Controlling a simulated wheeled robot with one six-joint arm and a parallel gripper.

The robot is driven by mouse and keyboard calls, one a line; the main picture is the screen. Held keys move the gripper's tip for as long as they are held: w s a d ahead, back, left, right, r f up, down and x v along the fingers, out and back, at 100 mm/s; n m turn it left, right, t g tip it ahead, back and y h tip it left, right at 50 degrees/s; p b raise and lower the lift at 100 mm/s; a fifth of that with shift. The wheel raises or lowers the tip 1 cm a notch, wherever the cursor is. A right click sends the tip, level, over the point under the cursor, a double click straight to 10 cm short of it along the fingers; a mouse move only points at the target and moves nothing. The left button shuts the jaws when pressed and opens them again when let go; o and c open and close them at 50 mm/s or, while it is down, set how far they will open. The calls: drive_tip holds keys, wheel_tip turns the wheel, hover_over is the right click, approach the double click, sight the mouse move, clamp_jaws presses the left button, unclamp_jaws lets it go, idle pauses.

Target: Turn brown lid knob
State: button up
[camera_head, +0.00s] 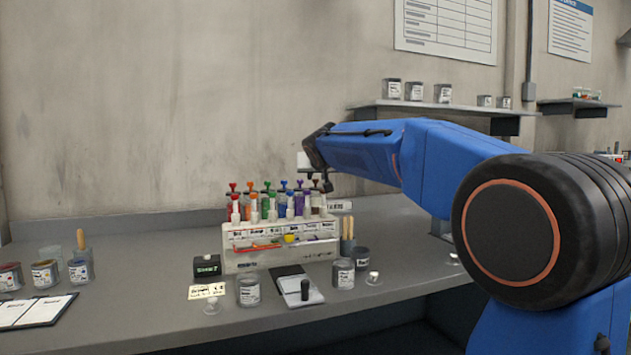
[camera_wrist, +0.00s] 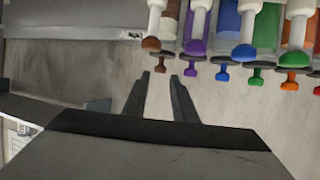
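The rack (camera_head: 229,245) on the bench holds a row of coloured canisters with knobbed lids, with white bottles in front. The brown canister (camera_head: 316,201) stands at the right end of the row; it also shows in the wrist view (camera_wrist: 171,20), which is upside down. Its brown lid knob (camera_wrist: 161,69) appears between and just beyond my fingertips. A brown-tipped white bottle (camera_wrist: 151,43) is beside it. My gripper (camera_wrist: 160,75) is open and empty. In the head view my gripper is over the rack's right end, and its fingers are partly hidden. I cannot tell whether it touches the knob.
The purple knob (camera_wrist: 195,72) is close to one finger. A wall shelf (camera_head: 440,109) with cans is behind my arm.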

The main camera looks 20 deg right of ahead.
sight(316, 182)
drive_tip(key=shift+x, duration=3.05)
drive_tip(key=shift+c, duration=0.6)
clamp_jaws()
